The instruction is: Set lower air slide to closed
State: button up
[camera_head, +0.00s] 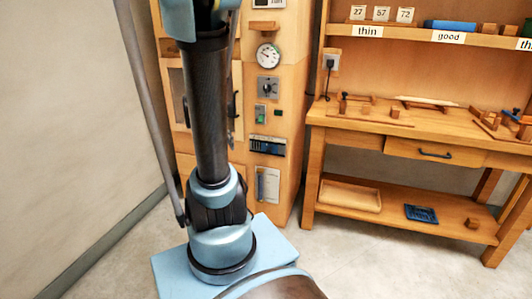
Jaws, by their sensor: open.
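A tall wooden cabinet (289,95) stands behind my arm. Low on its right front strip is a dark slotted plate with blue and light bars (268,144). Below that is a pale plate with an upright grey-blue piece at its left side (266,184). I cannot tell which of these is the lower air slide, nor read its setting; labels are too small. My arm rises in front of the cabinet and hides part of its doors. My gripper is not in view.
The strip also carries a round gauge (268,56), a grey knob plate (268,87) and a green switch (261,114). A wooden workbench (400,124) with a drawer and lower shelf stands to the right. A bare wall (65,120) is at left. Floor is clear before the bench.

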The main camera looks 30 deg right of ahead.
jog(key=w+d+f+m+h, duration=0.2)
jog(key=w+d, duration=0.4)
jog(key=d, duration=0.4)
jog(key=m+h, duration=0.2)
send_near(268, 150)
jog(key=shift+x, duration=4.7)
jog(key=shift+w+a+f, duration=0.1)
jog(key=shift+a, duration=0.05)
jog(key=shift+c, duration=0.5)
grip_shut()
